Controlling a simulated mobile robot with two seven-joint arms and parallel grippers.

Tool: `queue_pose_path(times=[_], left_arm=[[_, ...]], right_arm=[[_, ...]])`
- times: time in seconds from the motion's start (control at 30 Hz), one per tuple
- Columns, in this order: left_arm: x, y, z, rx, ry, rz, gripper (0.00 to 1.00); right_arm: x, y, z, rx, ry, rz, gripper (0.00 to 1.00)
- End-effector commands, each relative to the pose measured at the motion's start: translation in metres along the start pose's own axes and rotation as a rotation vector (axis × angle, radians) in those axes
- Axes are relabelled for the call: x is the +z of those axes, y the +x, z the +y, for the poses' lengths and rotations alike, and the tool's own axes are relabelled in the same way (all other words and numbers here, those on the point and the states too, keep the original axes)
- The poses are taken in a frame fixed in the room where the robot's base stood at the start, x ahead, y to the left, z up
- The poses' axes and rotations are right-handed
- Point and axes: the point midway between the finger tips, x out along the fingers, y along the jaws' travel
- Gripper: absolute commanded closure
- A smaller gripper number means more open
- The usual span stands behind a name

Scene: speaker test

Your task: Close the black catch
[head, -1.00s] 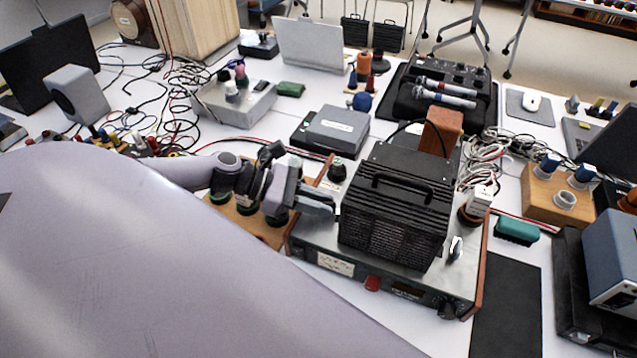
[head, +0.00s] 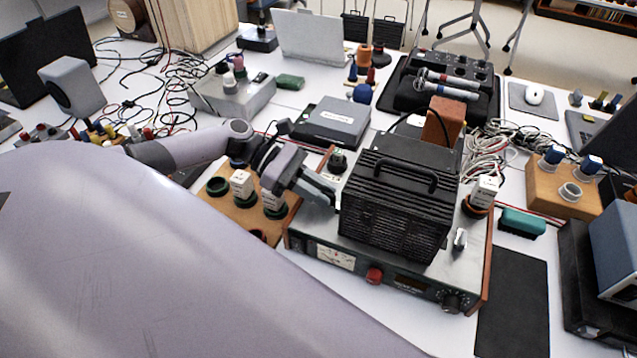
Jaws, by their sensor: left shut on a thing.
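A black ribbed box (head: 395,205) with a carrying handle on top stands on a grey instrument (head: 330,240) with wooden side panels. My left gripper (head: 331,196) is at the lower left side of this box, its fingertips against or very near it. It is shut on a small part there, which I take for the black catch; the fingers hide it, so its position cannot be told. A pale metal catch (head: 460,240) shows on the box's right side. My right gripper is not in view.
A wooden block (head: 218,208) with green-rimmed sockets and white cubes lies left of the instrument, under my left arm. A dark knob (head: 338,162) stands just behind the gripper. A brown block (head: 443,122) is behind the box. A teal brush (head: 522,222) lies at right.

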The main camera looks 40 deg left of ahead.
Motion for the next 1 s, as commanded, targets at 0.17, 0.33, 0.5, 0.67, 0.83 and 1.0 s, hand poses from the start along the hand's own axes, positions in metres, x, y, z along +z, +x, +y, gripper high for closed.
queue_pose_path(times=[0.17,0.33,0.5,0.67,0.83,1.0], left_arm=[[0.002,0.001,0.000,-0.001,0.001,-0.005,0.78],[0.001,0.001,0.000,-0.001,0.001,-0.004,0.64],[0.001,0.000,0.000,0.000,0.001,-0.003,0.64],[-0.001,-0.015,0.000,0.002,0.000,0.000,0.64],[-0.001,-0.043,0.000,0.001,0.000,0.000,0.64],[0.000,-0.064,0.000,0.000,0.000,-0.002,0.64]], right_arm=[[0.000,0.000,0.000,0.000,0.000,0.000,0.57],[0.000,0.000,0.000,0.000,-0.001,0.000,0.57],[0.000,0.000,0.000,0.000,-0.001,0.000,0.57],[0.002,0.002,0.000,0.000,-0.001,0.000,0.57],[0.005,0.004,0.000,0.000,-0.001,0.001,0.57],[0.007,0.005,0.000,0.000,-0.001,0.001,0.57]])
